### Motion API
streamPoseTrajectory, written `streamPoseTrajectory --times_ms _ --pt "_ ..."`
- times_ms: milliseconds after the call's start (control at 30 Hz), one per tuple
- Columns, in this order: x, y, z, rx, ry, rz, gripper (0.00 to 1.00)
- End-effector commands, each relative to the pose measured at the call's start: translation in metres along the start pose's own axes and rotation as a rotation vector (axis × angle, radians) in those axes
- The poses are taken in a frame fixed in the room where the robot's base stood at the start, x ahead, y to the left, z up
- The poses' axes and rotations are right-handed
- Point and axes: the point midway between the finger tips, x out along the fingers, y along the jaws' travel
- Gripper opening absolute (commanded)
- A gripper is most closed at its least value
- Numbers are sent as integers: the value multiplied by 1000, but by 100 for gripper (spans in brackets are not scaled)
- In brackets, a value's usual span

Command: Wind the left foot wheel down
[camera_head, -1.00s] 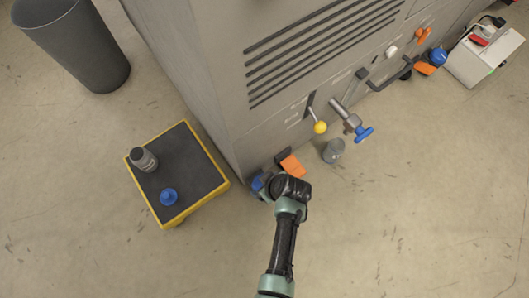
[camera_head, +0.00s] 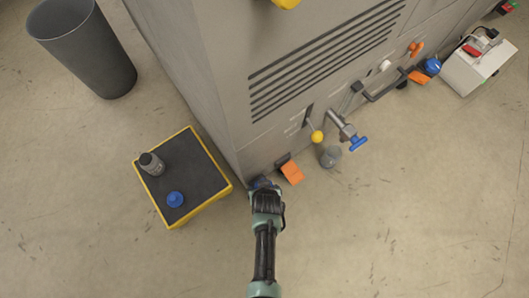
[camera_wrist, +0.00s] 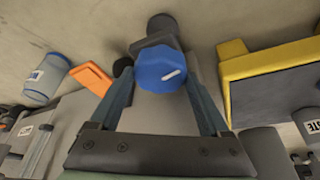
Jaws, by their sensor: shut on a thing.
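The left foot wheel is a blue knob at the machine's near bottom corner. In the wrist view the blue wheel (camera_wrist: 160,72) sits between my two fingers, with a white mark on its face and a dark grey foot part behind it. My gripper (camera_wrist: 163,88) is shut on the wheel, one finger on each side. In the head view my gripper (camera_head: 264,186) is at the machine corner and hides most of the wheel. The grey machine (camera_head: 213,75) stands above it.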

Motion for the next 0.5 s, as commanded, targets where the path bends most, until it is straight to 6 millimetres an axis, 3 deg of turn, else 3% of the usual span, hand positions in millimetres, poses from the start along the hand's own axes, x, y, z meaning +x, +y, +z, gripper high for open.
streamPoseTrajectory --times_ms 500 --pt "2 -4 0 447 -1 188 25"
